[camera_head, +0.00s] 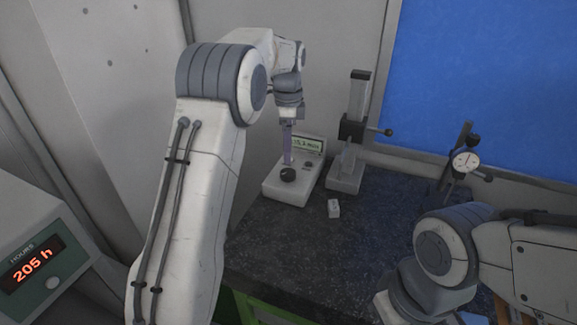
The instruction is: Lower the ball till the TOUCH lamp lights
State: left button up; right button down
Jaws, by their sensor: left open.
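A white instrument box (277,190) stands on the dark bench with a small lit green display (308,145) at its back; its digits are too small to read surely. A dark round thing (288,174) sits on the box; I cannot tell whether it is the ball. My left gripper (287,160) points down just above it, seen narrow-on, and is open. I cannot tell if it touches the dark thing. No lit lamp marked TOUCH can be made out. My right arm comes in at the lower right, its gripper out of frame.
A column stand (357,110) with a side handle is right of the box. A dial gauge on a stand (465,160) is farther right. A small white block (334,208) lies on the speckled bench (300,250).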

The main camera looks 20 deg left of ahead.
aim_at(288, 172)
pick_arm(q)
notch_tip(288, 172, down, 8)
jog(key=shift+r+p, duration=0.2)
jog(key=shift+p, duration=0.75)
grip_shut()
